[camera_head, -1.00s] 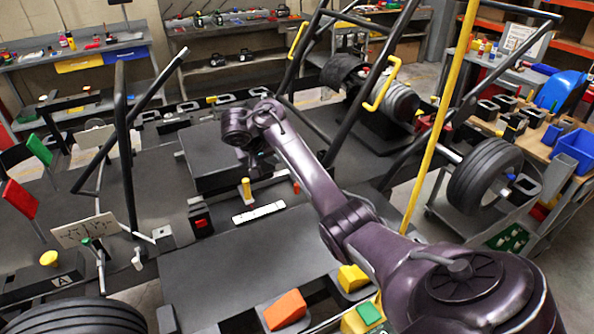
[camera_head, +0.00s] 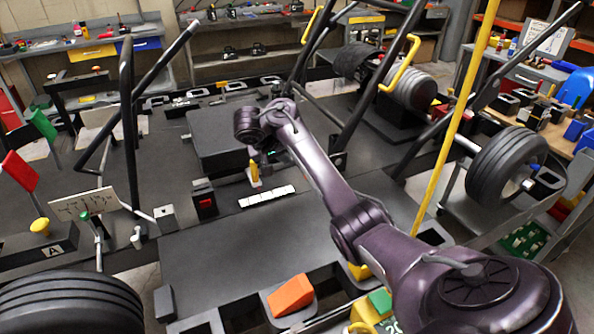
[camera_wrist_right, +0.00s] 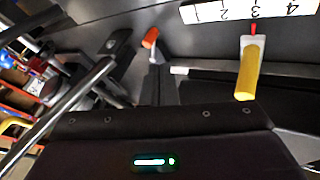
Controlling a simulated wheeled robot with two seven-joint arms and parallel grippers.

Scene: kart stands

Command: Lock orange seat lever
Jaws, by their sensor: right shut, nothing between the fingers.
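The orange seat lever (camera_wrist_right: 150,38) shows in the right wrist view as a dark post with an orange tip, left of a yellow lever. In the head view it is hidden, probably behind my right arm. The yellow lever (camera_head: 254,173) stands beside the dark seat block (camera_head: 222,138), behind a white numbered strip (camera_head: 267,196); it also shows in the wrist view (camera_wrist_right: 247,72). My right gripper (camera_head: 266,157) is shut and empty near the seat block's right edge, largely hidden by its own wrist. It appears apart from the orange lever. My left gripper is out of view.
A box with a red switch (camera_head: 206,203) stands left of the strip. Black frame tubes (camera_head: 375,85) and a yellow pole (camera_head: 455,115) rise right of my arm. An orange wedge (camera_head: 291,294) is at the front. The grey front panel (camera_head: 240,250) is clear.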

